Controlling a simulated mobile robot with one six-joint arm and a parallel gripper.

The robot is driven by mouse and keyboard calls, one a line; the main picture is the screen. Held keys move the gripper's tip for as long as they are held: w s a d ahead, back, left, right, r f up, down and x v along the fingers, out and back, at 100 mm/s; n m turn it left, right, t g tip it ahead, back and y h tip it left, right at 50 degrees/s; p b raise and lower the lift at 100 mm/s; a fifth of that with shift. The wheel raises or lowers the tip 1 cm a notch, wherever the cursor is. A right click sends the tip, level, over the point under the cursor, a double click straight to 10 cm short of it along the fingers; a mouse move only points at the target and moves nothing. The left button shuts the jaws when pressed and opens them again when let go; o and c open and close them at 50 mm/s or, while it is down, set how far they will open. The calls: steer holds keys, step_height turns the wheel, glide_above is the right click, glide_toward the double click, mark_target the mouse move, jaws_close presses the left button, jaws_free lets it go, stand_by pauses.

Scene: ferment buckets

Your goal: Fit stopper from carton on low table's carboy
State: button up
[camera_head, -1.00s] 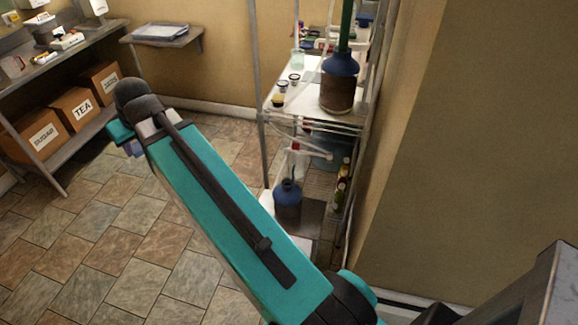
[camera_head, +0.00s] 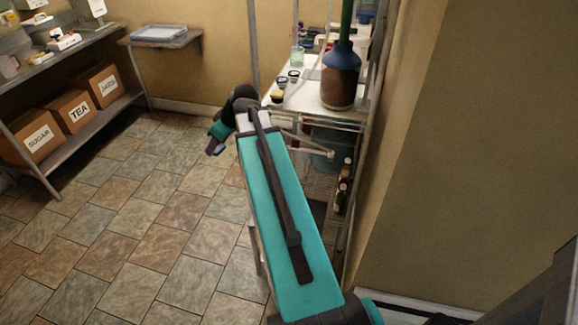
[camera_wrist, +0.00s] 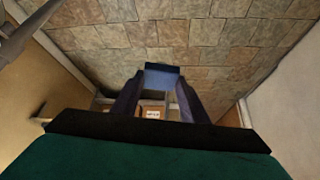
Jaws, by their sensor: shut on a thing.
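My gripper (camera_head: 215,148) hangs at the end of my raised teal arm, left of the wire rack and above open floor. In the wrist view my gripper (camera_wrist: 158,88) is shut on a small blue piece with a dark edge (camera_wrist: 161,77), seemingly the stopper; its full shape is unclear. A brown carboy with a blue top and a green upright piece above it (camera_head: 340,80) stands on the rack's upper shelf. The low table and its carboy are hidden behind my arm in the head view. The stopper's carton cannot be made out for certain.
Cartons marked SUGAR (camera_head: 37,137), TEA (camera_head: 76,110) and a third (camera_head: 104,86) sit on the left bench's lower shelf. Small jars (camera_head: 280,80) stand on the rack's upper shelf (camera_head: 306,97). Bottles (camera_head: 343,185) are below. A wall closes the right; the tiled floor is clear.

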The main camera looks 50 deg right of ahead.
steer(key=s+d+f+b, duration=0.2)
steer(key=s+d+f, duration=0.2)
steer(key=d, duration=0.3)
steer(key=s+d+f+n+b, duration=0.1)
steer(key=s+d+f+b, duration=0.1)
steer(key=s+d+f, duration=0.3)
steer(key=s+d+f+n+y+b, duration=0.1)
steer(key=s+d+f, duration=0.3)
steer(key=d, duration=0.4)
steer(key=shift+s+d+f+g+b, duration=0.15)
steer(key=shift+d+f+g+b, duration=0.2)
steer(key=shift+b, duration=0.2)
steer(key=shift+f, duration=0.2)
steer(key=shift+f+b, duration=1.35)
steer(key=shift+f, duration=1.15)
steer(key=shift+f+b, duration=0.9)
steer(key=shift+b, duration=0.2)
stand_by(1.6)
